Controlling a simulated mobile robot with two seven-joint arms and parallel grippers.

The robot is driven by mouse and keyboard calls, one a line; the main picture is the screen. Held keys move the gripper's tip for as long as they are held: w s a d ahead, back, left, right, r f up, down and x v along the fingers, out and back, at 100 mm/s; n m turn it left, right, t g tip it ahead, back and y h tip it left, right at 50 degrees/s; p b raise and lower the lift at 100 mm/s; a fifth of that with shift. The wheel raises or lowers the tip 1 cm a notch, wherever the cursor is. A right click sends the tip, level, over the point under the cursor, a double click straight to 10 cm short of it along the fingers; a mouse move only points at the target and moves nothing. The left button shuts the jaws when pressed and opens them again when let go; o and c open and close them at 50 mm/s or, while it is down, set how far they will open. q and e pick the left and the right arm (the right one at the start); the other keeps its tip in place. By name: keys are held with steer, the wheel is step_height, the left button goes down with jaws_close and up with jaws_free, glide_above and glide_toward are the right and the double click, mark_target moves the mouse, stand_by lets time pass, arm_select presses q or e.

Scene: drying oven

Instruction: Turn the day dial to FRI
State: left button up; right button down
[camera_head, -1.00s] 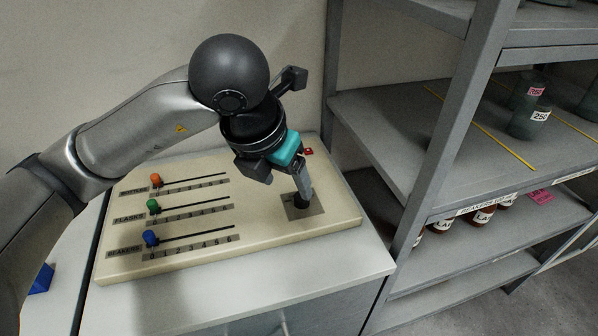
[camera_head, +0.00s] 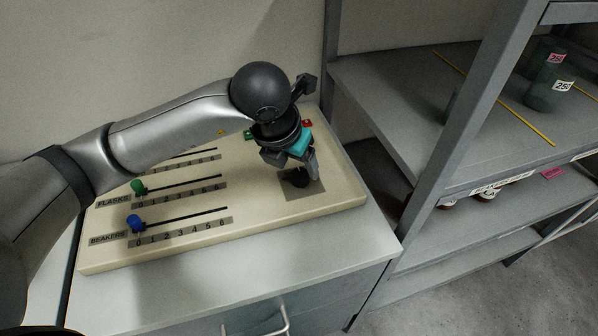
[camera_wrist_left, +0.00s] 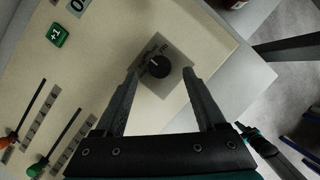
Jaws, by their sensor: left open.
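The day dial is a round black knob (camera_head: 300,178) on a grey square plate (camera_head: 318,188) at the right of the cream panel. My right gripper is not in view.
The panel also carries a green slider knob (camera_head: 138,187) and a blue slider knob (camera_head: 135,223), both at 0. A green button (camera_wrist_left: 58,35) marked +1 and a red button (camera_head: 307,123) are behind. A grey shelf rack (camera_head: 470,120) stands close on the right.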

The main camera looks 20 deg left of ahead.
mark_target(300, 173)
arm_select(q)
steer(key=shift+x, duration=1.75)
jaws_close()
